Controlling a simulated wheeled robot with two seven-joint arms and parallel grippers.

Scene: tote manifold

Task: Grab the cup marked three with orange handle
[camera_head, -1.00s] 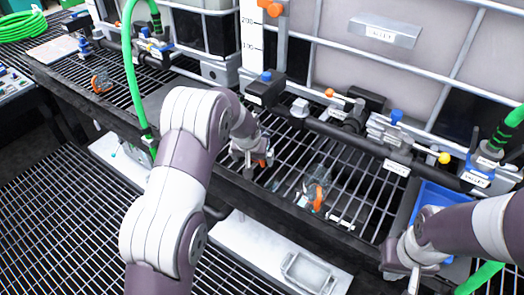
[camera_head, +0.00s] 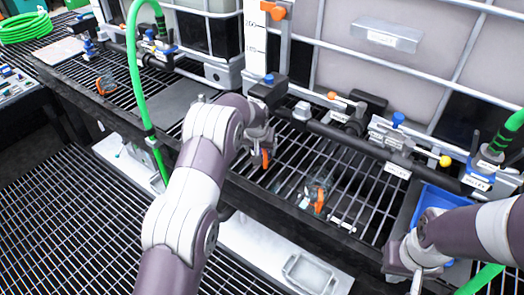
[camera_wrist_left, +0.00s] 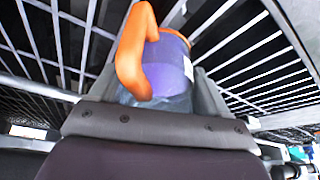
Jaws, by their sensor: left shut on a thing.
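My left gripper (camera_head: 261,146) is over the rack at the front of the large tank. It is shut on a cup with an orange handle (camera_head: 265,159). In the left wrist view the held cup (camera_wrist_left: 172,72) is clear with a blue-purple inside, and its orange handle (camera_wrist_left: 131,62) faces the camera. A pale label patch shows on its side, but no number is readable. A second clear cup with an orange handle (camera_head: 319,198) stands on the rack to the right. A third orange-handled cup (camera_head: 104,86) is at the far left. My right gripper (camera_head: 415,277) is low at the right, its jaws unclear.
A black pipe with valves (camera_head: 340,138) runs along the tank above the rack. A blue bin (camera_head: 430,198) is at the right, beside my right arm. A green hose (camera_head: 137,85) hangs left of my left arm. A clear tray (camera_head: 306,272) lies below the rack edge.

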